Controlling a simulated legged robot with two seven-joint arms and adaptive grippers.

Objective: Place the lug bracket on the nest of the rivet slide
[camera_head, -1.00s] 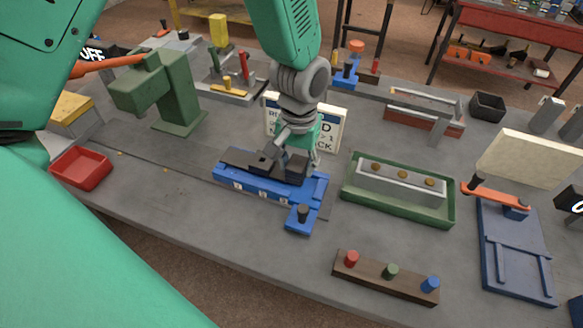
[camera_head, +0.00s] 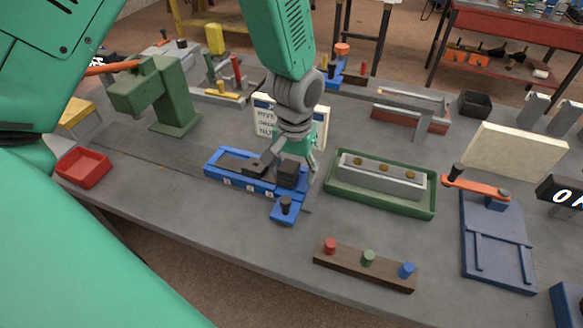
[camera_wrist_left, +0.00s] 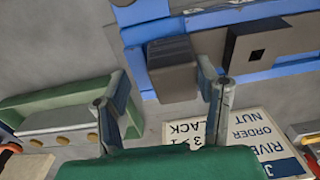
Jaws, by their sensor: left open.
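The blue rivet slide (camera_head: 236,182) lies mid-bench, with dark parts on top and a black knob on its front arm. A dark rectangular block (camera_head: 291,173) stands at its right end; it also shows in the left wrist view (camera_wrist_left: 172,68). A smaller dark piece with a square hole (camera_wrist_left: 258,47) sits beside it on the slide. I cannot tell which dark part is the lug bracket or the nest. My left gripper (camera_head: 290,160) points down at the block, fingers spread on either side of it; contact is unclear. My right gripper is out of view.
A white sign (camera_head: 264,122) stands just behind the slide. A green tray (camera_head: 380,203) with a grey bar is to the right. A brown peg rack (camera_head: 364,272) is at the front. A green press (camera_head: 172,95) and red bin (camera_head: 83,167) are left.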

